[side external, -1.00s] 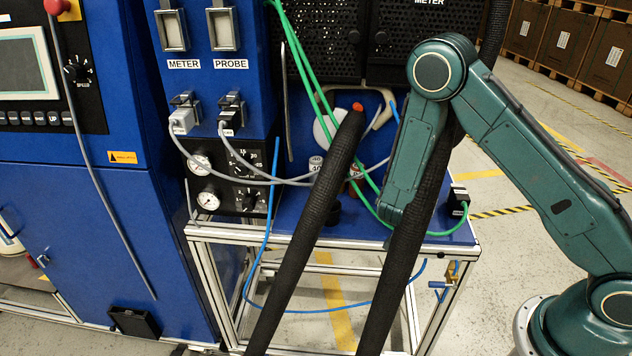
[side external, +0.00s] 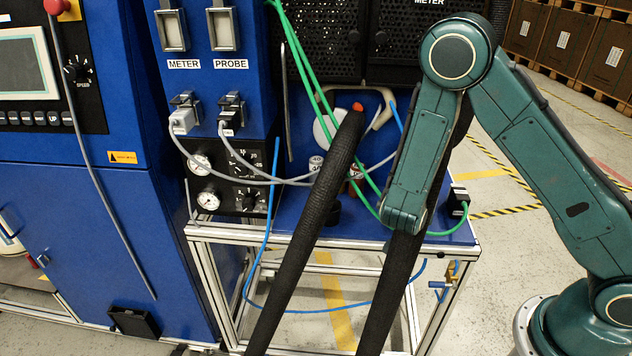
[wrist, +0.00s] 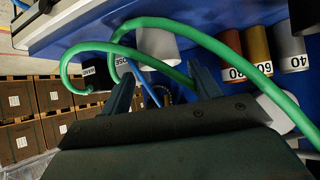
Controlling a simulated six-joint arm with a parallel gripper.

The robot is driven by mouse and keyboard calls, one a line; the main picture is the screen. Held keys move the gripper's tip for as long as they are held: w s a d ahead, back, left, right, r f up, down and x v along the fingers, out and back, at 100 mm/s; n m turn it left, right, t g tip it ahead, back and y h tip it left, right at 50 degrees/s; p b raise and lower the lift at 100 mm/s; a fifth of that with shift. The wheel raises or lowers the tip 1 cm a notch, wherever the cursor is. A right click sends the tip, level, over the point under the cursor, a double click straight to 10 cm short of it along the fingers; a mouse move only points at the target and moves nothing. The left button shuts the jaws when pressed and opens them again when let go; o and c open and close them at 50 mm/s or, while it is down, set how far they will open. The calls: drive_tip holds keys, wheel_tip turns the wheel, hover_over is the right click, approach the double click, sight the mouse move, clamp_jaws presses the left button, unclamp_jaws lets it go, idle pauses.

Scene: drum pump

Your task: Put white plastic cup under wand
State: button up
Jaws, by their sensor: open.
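A white cylinder that looks like the plastic cup (wrist: 158,47) stands ahead of my gripper in the wrist view, near the blue table's edge. My gripper (wrist: 163,88) is open. Its two dark fingers are spread and the cup shows beyond the gap between them, apart from them. A green hose (wrist: 150,63) crosses the view between the cup and the fingers. In the side view my gripper and the cup are hidden behind my arm and the thick black hoses.
Several numbered cylinders, one marked 60 (wrist: 259,50), stand right of the cup in the wrist view. A thick black hose (side external: 310,220) crosses in front of the blue table (side external: 447,237). Green hoses (side external: 318,95) hang over it. Brown crates (side external: 570,50) stand far back.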

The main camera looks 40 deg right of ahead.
drive_tip(key=v, duration=0.7)
idle(0.6)
drive_tip(key=s+a+r+n+y, duration=0.3)
drive_tip(key=s+r+n+y, duration=0.5)
drive_tip(key=s+r, duration=1)
wheel_tip(320, 180, up, 4)
drive_tip(key=n, duration=0.3)
drive_tip(key=shift+s+y, duration=0.3)
drive_tip(key=shift+s, duration=0.1)
drive_tip(key=shift+f, duration=0.15)
idle(0.6)
